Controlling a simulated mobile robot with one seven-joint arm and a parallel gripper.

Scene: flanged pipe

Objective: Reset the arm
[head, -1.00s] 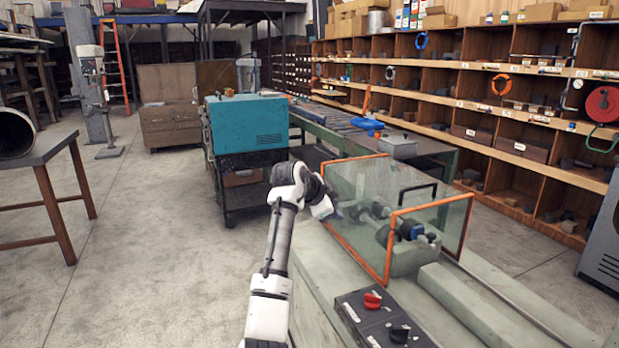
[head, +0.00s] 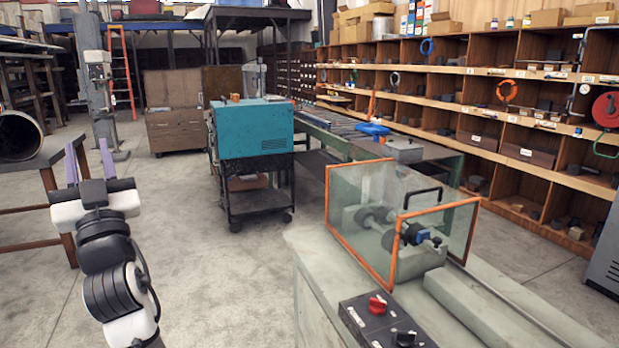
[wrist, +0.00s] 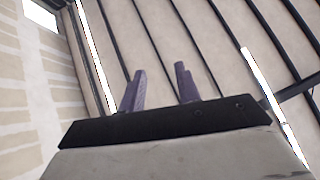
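My gripper (head: 89,160) is at the left of the head view, raised with its two purple fingers pointing up. The fingers stand apart with nothing between them, so it is open and empty. In the wrist view my gripper (wrist: 160,88) points at the ceiling, with a clear gap between the fingers. My arm is folded upright, well left of the machine with the clear guard (head: 365,215).
A flanged pipe (head: 18,135) lies on a dark table (head: 50,150) at the left, behind my gripper. A teal machine (head: 252,128) on a cart stands mid-view. Shelves (head: 480,105) line the right. The floor (head: 200,250) between arm and guarded machine is clear.

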